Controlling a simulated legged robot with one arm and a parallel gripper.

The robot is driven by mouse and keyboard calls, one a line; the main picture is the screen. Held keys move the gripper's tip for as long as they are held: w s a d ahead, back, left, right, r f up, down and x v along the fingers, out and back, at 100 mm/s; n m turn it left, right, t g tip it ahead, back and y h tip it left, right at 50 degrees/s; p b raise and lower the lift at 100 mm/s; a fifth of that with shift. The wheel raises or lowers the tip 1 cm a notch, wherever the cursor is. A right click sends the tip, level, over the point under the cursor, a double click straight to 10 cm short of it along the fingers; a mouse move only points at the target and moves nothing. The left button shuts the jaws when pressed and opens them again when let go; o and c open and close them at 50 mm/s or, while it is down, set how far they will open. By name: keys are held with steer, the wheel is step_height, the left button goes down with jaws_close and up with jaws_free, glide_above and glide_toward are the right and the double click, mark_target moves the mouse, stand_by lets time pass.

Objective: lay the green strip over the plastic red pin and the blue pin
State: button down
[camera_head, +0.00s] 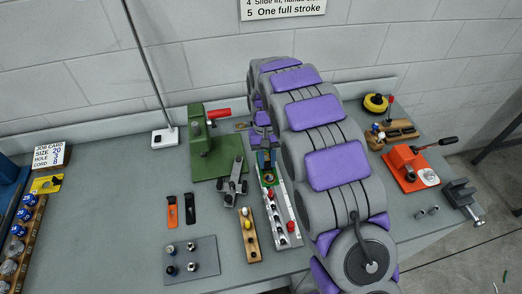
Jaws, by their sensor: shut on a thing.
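My gripper (265,160) points down over the upper end of a pale rail (277,218), with its wrist partly hidden by my arm. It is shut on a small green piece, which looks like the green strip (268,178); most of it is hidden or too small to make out. Red-topped pins stand on the rail, one at its lower part (291,226). Which one is plastic I cannot tell. A dark blue-looking pin (171,270) stands on a grey plate (205,277) at the front left.
An orange strip (172,211) and a black strip (190,208) lie left of the wooden bar. A green press (200,145) with a red handle stands behind. A grey clamp-like part (234,182) is close left of the rail. An orange tool (408,167) sits at right.

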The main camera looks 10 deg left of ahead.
mark_target(268, 168)
steer(key=shift+s+d+n, duration=0.25)
steer(key=shift+s+n, duration=0.15)
steer(key=shift+s, duration=0.05)
steer(key=shift+f+b, duration=1.15)
steer(key=shift+f, duration=1.55)
steer(key=shift+d+p, duration=0.1)
steer(key=shift+p, duration=0.2)
steer(key=shift+f, duration=2)
steer(key=c, duration=0.8)
jaws_free()
steer(key=shift+c, duration=0.2)
